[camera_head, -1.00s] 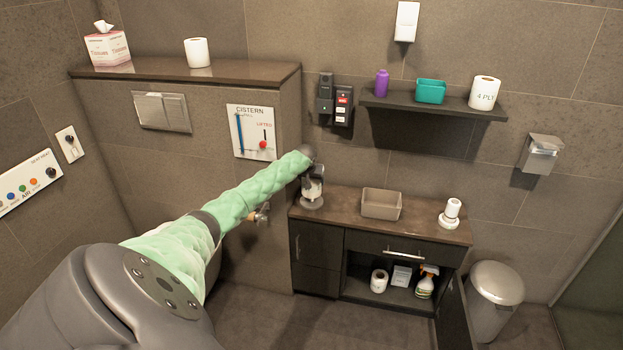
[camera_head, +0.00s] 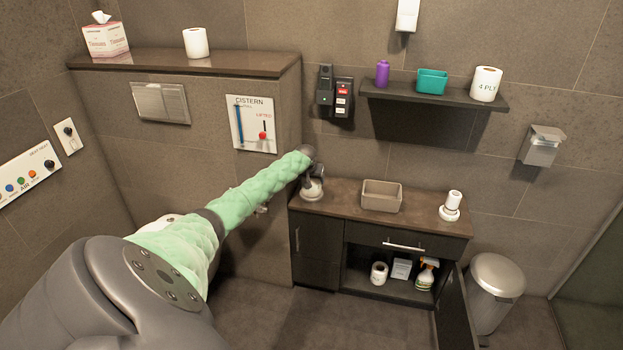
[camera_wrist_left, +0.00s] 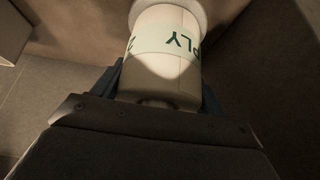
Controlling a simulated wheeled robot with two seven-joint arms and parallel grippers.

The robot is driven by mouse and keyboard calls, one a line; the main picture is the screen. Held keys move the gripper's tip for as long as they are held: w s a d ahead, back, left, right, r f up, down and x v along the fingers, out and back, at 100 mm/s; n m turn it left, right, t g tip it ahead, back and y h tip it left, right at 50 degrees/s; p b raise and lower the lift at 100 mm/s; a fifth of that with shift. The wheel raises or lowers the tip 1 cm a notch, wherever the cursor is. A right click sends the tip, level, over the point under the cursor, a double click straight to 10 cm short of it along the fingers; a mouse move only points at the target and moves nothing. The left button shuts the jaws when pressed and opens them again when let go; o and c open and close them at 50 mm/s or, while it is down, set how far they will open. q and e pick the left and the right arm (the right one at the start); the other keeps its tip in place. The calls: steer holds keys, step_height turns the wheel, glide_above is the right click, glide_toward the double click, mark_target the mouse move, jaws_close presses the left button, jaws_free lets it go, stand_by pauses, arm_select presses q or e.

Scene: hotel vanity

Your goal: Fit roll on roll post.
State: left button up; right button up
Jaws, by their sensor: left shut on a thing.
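A white roll with a pale band marked "PLY" (camera_wrist_left: 165,62) fills the middle of the left wrist view. My left gripper (camera_wrist_left: 160,85) is shut on it, with a dark finger on each side. In the head view my left gripper (camera_head: 313,180) points down over the left end of the counter. A white round shape (camera_head: 312,194) shows just under it; I cannot tell how much is roll and how much is base. A roll post cannot be made out clearly there. My right gripper is out of view.
The counter (camera_head: 345,196) also carries a beige bin (camera_head: 381,195) and a white upright piece on a round base (camera_head: 450,206). A "4 PLY" roll (camera_head: 486,84) stands on the wall shelf, another roll (camera_head: 196,43) on the ledge. A cabinet door (camera_head: 455,312) hangs open.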

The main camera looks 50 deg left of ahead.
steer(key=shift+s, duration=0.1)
arm_select(q)
steer(key=o, duration=1.1)
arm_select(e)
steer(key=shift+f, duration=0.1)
arm_select(q)
steer(key=shift+r, duration=0.1)
steer(key=b+v, duration=0.1)
steer(key=v, duration=0.6)
steer(key=shift+d, duration=0.1)
steer(key=shift+s+d+r, duration=0.1)
steer(key=shift+s+r, duration=0.05)
steer(key=shift+r, duration=0.1)
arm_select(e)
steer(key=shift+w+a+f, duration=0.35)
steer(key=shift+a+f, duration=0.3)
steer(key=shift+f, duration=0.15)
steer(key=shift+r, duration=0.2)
